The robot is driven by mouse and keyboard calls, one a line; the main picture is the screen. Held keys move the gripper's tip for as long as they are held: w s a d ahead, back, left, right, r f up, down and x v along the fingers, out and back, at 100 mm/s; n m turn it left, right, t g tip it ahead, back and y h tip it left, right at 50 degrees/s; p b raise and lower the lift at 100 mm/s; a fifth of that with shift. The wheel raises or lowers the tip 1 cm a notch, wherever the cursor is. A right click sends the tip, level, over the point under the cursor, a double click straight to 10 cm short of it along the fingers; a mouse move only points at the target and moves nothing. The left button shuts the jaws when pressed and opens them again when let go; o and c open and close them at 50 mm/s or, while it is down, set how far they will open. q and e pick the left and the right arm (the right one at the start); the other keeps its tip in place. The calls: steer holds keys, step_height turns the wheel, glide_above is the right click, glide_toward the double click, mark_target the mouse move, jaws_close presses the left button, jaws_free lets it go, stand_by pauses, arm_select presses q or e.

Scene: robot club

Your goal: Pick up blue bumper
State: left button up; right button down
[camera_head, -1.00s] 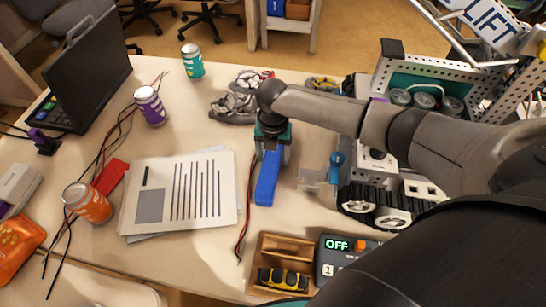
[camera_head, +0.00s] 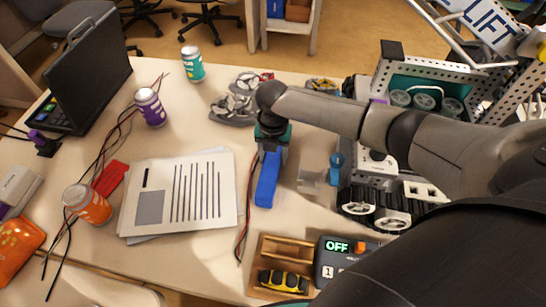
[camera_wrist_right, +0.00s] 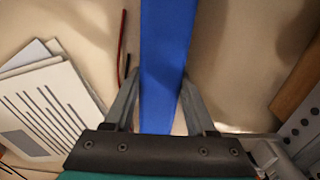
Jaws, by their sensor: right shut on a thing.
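The blue bumper (camera_head: 267,181) is a long blue bar near the middle of the table, just right of the printed papers. My right gripper (camera_head: 270,150) is above its far end in the head view, pointing down. In the right wrist view, the blue bumper (camera_wrist_right: 166,60) runs between the two fingers of my right gripper (camera_wrist_right: 158,100), which are shut on it. Whether the bumper touches the table is hard to tell. My left gripper is not in view.
Printed papers (camera_head: 180,195) lie to the left. A wheeled robot (camera_head: 385,205) stands close on the right. A wooden tray (camera_head: 285,245) with a yellow part and a control box (camera_head: 335,262) reading OFF sit in front. Cables (camera_head: 246,225) lie beside the bumper.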

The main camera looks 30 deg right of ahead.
mark_target(273, 155)
step_height(273, 155, up, 20)
steer(key=p, duration=0.5)
steer(key=c, duration=0.7)
jaws_free()
jaws_close()
